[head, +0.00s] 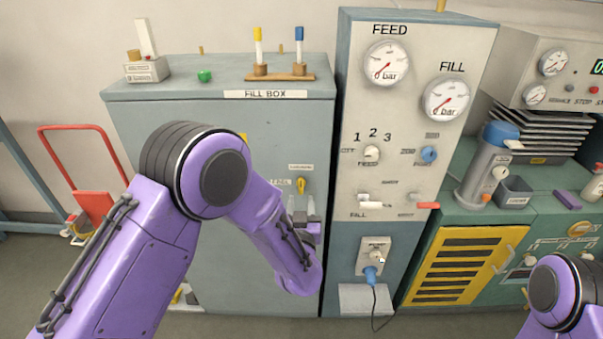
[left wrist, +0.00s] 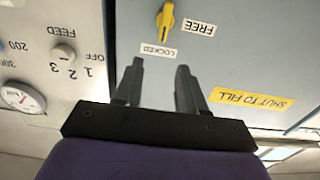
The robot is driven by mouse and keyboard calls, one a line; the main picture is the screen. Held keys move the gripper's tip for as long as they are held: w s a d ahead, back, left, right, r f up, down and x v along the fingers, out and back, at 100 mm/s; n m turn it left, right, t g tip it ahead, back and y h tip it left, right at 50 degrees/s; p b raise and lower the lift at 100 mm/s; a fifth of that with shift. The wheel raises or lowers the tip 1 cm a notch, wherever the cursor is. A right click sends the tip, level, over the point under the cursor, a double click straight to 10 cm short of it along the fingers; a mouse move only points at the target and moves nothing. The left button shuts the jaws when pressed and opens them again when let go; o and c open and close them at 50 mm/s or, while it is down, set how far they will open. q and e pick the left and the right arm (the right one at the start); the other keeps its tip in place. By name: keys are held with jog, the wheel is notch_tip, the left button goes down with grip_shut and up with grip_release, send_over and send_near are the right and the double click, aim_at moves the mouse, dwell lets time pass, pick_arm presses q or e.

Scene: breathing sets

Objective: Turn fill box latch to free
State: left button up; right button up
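The fill box (head: 225,115) is a grey cabinet left of the panel. Its yellow latch (head: 301,185) is on the right part of its front. The LOCKED label (head: 300,167) is above the latch and the FREE label (head: 281,183) is to its left. In the left wrist view, which is upside down, the latch (left wrist: 166,20) lies roughly in line with the LOCKED label (left wrist: 158,51). My left gripper (left wrist: 158,75) is open and empty, its fingers apart and short of the latch in that picture. In the head view my forearm partly hides this gripper (head: 302,208). My right gripper is out of view.
The feed and fill panel (head: 410,130) stands just right of the fill box, with gauges, knobs and a blue plug (head: 371,273). A red hand truck (head: 92,200) stands left.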

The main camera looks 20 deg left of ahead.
aim_at(301, 181)
pick_arm(q)
jog(key=p+x, duration=0.1)
jog(key=x, duration=0.3)
jog(key=p+x, duration=0.1)
jog(key=x, duration=0.3)
jog(key=shift+w+a+f, duration=0.25)
jog(key=shift+w, duration=0.1)
jog(key=shift+w+a+f, duration=0.1)
jog(key=shift+w+a, duration=0.05)
jog(key=shift+w, duration=0.35)
grip_shut()
